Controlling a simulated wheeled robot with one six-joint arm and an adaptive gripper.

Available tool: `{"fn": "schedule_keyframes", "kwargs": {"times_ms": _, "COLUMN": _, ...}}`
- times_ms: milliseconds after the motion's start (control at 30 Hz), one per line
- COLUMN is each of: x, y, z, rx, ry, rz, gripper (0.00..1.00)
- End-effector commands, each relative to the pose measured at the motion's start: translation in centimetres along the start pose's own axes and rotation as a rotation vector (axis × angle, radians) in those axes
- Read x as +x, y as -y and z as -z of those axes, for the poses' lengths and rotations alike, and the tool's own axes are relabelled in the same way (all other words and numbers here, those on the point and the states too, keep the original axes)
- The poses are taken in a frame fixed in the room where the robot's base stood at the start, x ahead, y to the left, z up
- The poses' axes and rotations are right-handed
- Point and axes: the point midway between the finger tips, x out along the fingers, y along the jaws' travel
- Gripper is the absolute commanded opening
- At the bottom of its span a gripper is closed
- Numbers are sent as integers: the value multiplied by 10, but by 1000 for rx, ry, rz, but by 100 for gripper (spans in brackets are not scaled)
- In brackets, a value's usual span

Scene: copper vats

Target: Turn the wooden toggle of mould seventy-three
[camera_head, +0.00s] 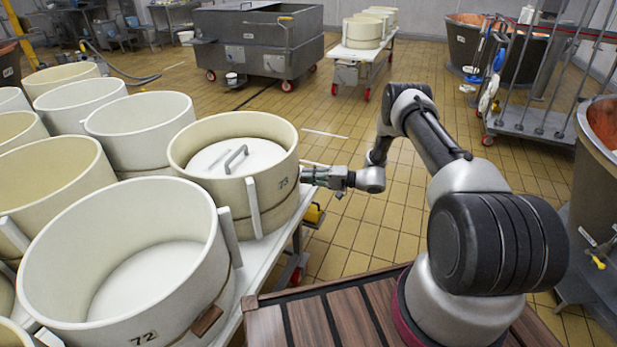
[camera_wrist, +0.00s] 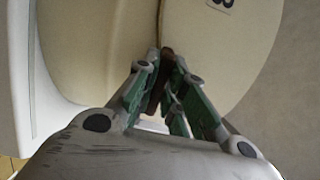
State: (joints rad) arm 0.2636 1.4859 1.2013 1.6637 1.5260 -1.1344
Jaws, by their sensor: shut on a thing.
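Mould seventy-three (camera_head: 222,185) is a round cream mould with "73" on its wall, holding a white lid (camera_head: 240,177) with a metal handle. My gripper (camera_head: 305,174) is at the right side of this mould, close to the number. In the wrist view, the green-sided fingers of my gripper (camera_wrist: 163,55) are closed together on a dark brown wooden toggle (camera_wrist: 155,92). The pale mould wall (camera_wrist: 225,50) rises beyond it, with part of the number at the top. In the head view the toggle is hidden behind my gripper.
Mould seventy-two (camera_head: 60,270) stands in front, with its own brown toggle (camera_head: 207,322) low on its wall. Several more moulds (camera_head: 140,125) crowd to the left. The white table edge (camera_head: 298,243) runs below my gripper.

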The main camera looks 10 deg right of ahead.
Motion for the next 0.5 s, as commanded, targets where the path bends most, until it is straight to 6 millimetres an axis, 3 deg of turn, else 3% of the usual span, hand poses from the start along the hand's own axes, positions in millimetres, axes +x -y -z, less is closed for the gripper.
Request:
{"fn": "schedule_keyframes", "kwargs": {"times_ms": 33, "x": 0, "y": -1, "z": -1, "rx": 1, "ry": 1, "rz": -2, "gripper": 0}}
{"fn": "schedule_keyframes", "kwargs": {"times_ms": 67, "x": 0, "y": -1, "z": -1, "rx": 1, "ry": 1, "rz": -2, "gripper": 17}}
{"fn": "schedule_keyframes", "kwargs": {"times_ms": 167, "x": 0, "y": -1, "z": -1, "rx": 1, "ry": 1, "rz": -1, "gripper": 33}}
{"fn": "schedule_keyframes", "kwargs": {"times_ms": 500, "x": -3, "y": 0, "z": 0, "rx": 1, "ry": 0, "rz": -1, "gripper": 33}}
